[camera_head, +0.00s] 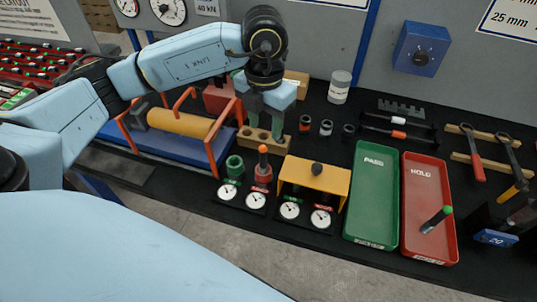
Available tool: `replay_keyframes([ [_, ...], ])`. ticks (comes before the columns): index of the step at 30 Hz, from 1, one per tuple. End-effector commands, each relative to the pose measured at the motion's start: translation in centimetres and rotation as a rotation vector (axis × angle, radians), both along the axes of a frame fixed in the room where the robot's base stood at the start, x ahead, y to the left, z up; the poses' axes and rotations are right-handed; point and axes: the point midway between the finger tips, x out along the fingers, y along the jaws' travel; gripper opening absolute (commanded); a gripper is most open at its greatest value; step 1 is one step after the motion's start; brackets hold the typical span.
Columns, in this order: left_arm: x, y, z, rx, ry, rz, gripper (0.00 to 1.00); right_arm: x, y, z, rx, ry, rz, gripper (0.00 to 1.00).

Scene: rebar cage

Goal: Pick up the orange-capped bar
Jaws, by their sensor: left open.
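The orange-capped bar (263,158) stands upright in a red holder (263,174) in the middle of the bench, with mostly its cap and short upper part showing. My left gripper (266,128) is open and points down, behind the bar in the picture, above a wooden block with holes (250,139). Its fingers are apart and I see nothing between them. Whether the fingertips touch the block I cannot tell. My right gripper is not in view.
A green holder (234,168) stands left of the red one, with dial gauges (256,200) in front. A yellow stand (315,178) is to the right. Beyond are a green PASS tray (372,200) and a red HOLD tray (428,190) holding a green-capped bar (437,219).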

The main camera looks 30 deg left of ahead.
Motion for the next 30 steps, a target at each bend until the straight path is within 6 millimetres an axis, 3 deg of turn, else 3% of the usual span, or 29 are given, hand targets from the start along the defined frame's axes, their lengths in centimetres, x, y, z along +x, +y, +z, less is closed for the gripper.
replay_keyframes([
  [1, -0.1, 0.0, -1.2, 0.000, 0.007, 0.000, 0.44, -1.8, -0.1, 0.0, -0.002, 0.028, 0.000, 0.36],
  [3, -0.1, 0.0, -2.6, -0.001, 0.006, -0.001, 0.44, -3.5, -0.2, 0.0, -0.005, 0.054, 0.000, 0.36],
  [6, -0.1, 0.0, -4.2, -0.002, 0.005, -0.001, 0.44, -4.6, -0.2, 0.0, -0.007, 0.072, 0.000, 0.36],
  [10, -0.1, -0.1, -5.4, -0.003, 0.002, -0.003, 0.44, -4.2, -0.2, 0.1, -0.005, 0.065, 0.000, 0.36],
  [18, -0.4, 0.4, -8.2, -0.002, 0.005, -0.001, 0.44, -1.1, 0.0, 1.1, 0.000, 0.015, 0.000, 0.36],
  [24, -0.4, 0.4, -10.6, -0.004, 0.003, -0.003, 0.44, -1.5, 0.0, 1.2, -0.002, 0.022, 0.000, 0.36],
  [30, -0.4, 0.4, -10.9, -0.004, 0.001, -0.003, 0.44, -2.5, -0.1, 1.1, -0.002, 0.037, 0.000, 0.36],
])
